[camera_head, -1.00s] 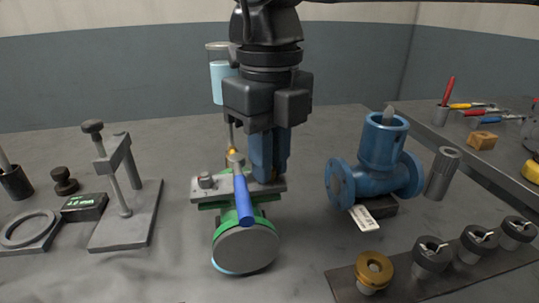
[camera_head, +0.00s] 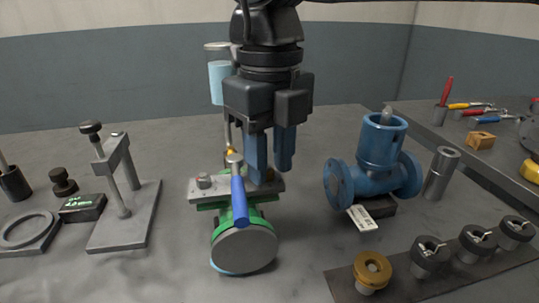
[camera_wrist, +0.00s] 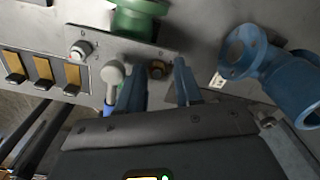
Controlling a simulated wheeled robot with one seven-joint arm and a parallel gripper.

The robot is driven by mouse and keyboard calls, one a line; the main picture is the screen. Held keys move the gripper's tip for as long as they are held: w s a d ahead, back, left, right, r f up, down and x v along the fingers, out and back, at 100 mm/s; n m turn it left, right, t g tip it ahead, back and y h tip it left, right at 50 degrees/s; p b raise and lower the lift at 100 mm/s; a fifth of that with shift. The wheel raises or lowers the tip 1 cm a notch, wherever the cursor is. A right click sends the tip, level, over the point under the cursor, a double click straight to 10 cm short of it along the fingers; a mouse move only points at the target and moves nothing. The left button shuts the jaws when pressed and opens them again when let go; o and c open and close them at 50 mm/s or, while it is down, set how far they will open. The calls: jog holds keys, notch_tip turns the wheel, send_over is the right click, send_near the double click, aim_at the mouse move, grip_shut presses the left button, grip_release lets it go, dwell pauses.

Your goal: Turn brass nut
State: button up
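My gripper (camera_head: 272,173) points down over the right end of the plate. Its two blue fingers are apart, one to each side of the nut, with gaps showing; I cannot tell their exact height. A lever with a blue handle (camera_head: 239,199) stands left of the fingers. A grey knob (camera_head: 204,181) is at the plate's left end.
A blue flanged valve body (camera_head: 381,165) stands to the right. A rack (camera_head: 344,283) at front right holds a brass knurled ring (camera_head: 373,267) and several black collars. A grey clamp stand (camera_head: 121,200) is at left.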

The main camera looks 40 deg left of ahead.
aim_at(270, 169)
jog(key=shift+s+a+r, duration=0.1)
jog(key=shift+s+r, duration=0.05)
jog(key=shift+s, duration=0.05)
notch_tip(270, 169, up, 8)
jog(key=p, duration=0.5)
jog(key=shift+w, duration=0.15)
dwell(0.4)
